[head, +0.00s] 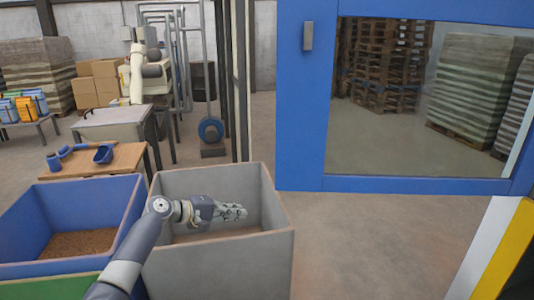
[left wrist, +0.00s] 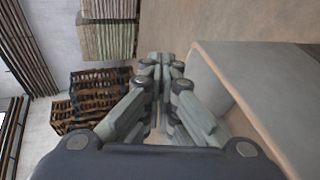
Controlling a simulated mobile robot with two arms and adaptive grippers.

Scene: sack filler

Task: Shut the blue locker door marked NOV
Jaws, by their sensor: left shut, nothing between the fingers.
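A big blue-framed panel (head: 300,120) with a clear pane fills the upper right of the head view. A small grey block (head: 308,36) sits at its upper left. I see no NOV marking on it and cannot tell whether it is the locker door. My left gripper (head: 241,211) is shut and empty over the grey bin, well apart from the blue panel, to its lower left. In the left wrist view its fingers (left wrist: 162,62) are together with nothing between them. My right gripper is not in view.
The grey bin (head: 268,262) stands under my left gripper, with a blue bin (head: 35,268) of brown grains at left. A wooden table (head: 125,160) holds blue scoops. A yellow-striped post (head: 500,250) is at lower right. Floor between bin and post is clear.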

